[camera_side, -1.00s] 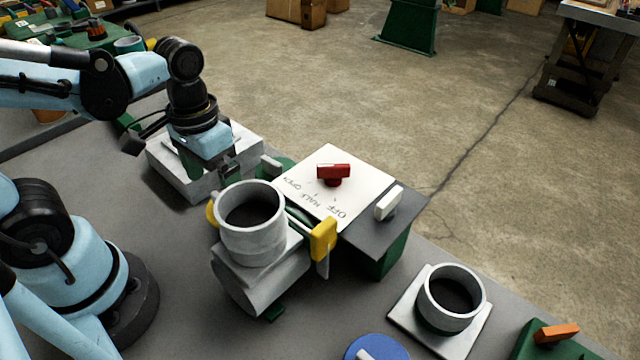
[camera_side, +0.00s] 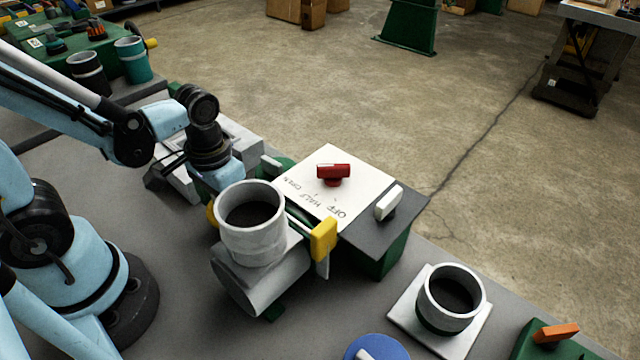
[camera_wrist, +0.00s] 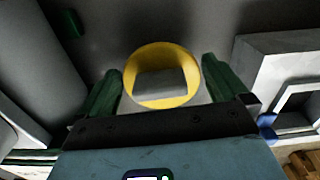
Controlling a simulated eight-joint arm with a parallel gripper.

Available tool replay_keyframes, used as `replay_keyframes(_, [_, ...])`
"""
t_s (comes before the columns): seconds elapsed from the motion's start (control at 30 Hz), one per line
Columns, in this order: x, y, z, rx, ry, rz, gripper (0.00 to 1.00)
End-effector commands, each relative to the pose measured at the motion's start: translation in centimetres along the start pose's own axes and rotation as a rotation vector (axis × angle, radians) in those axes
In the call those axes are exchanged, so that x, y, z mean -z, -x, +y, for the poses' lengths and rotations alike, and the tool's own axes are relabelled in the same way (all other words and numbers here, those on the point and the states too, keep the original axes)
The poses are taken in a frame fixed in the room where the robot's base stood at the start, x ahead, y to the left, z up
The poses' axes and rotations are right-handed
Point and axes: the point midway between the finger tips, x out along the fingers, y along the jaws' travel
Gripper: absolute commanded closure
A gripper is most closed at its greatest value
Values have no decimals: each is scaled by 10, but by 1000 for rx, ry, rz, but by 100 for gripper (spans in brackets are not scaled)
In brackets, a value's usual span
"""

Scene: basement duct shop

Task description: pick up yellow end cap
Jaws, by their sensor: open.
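The yellow end cap (camera_wrist: 160,55) is a round yellow disc with a grey block-shaped grip (camera_wrist: 160,84) across its face, seen in the wrist view. My gripper (camera_wrist: 163,72) is open, with one green finger on each side of the cap's grip. Gaps show between the fingers and the cap; contact is not visible. In the side view a sliver of yellow (camera_side: 211,213) shows at the left of the grey pipe fitting (camera_side: 252,240), just below my wrist. My fingertips are mostly hidden there behind the fitting.
A yellow lever handle (camera_side: 324,239) sticks out right of the fitting. A panel with a red knob (camera_side: 333,172) and a white switch (camera_side: 388,203) stands behind it. A grey box (camera_wrist: 285,75) is close on the right in the wrist view. Another pipe socket (camera_side: 451,297) stands front right.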

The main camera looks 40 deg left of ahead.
Motion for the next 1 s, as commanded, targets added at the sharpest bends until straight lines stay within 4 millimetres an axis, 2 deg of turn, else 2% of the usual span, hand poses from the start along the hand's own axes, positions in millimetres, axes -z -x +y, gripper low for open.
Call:
replay_keyframes(0.4, [0, -7, 0, 0, 0, 0, 0])
replay_keyframes(0.67, [0, -6, 0, 0, 0, 0, 38])
replay_keyframes(1.0, [0, -5, 0, 0, 0, 0, 40])
